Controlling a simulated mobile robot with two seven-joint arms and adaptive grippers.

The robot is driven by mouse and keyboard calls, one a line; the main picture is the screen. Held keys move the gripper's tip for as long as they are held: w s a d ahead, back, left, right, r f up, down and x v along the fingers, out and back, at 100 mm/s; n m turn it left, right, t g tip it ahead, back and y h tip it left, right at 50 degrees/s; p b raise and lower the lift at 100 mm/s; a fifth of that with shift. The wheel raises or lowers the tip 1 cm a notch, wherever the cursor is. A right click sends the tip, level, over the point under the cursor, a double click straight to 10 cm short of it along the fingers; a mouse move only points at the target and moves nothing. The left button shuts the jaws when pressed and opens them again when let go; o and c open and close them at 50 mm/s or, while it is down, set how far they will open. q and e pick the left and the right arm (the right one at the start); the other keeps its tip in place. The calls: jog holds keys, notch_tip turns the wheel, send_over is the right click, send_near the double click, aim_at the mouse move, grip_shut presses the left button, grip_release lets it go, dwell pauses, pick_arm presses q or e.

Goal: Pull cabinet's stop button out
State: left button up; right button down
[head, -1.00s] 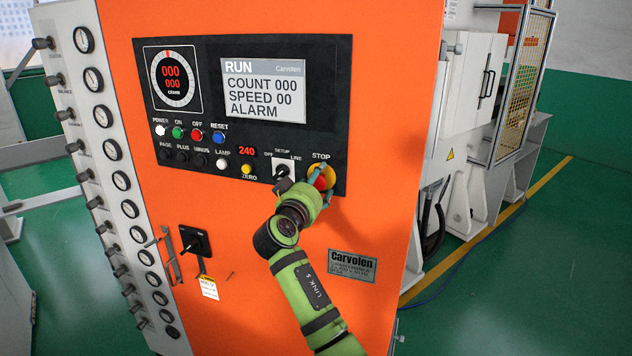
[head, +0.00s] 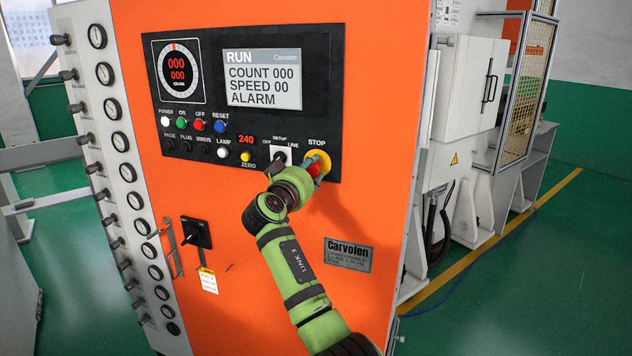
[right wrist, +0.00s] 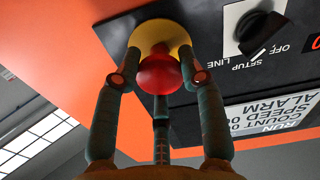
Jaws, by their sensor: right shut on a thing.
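The red stop button (head: 314,170) sits in a yellow ring (head: 322,159) under the word STOP, at the lower right of the black panel on the orange cabinet. In the right wrist view the round red button (right wrist: 158,74) stands in front of the yellow ring (right wrist: 158,34). My right gripper (head: 309,174) is at the button, its hand partly hiding it from the head view. In the right wrist view its three green fingers (right wrist: 160,85) are around the red button, shut on it. My left gripper is not in view.
A black selector switch (head: 279,158) on a white plate is just left of the gripper. The panel (head: 205,145) also has several small buttons and a display reading RUN (head: 262,78). A black rotary handle (head: 195,233) and a nameplate (head: 347,254) are lower down.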

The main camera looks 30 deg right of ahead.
jog(key=shift+f, duration=0.1)
jog(key=c, duration=0.8)
grip_release()
jog(key=shift+o, duration=0.4)
jog(key=shift+a, duration=0.1)
jog(key=shift+s+a, duration=0.1)
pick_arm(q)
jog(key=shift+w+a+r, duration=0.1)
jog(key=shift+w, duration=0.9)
pick_arm(e)
jog(key=v, duration=1.1)
jog(key=shift+s+a, duration=0.25)
jog(key=shift+a, duration=0.1)
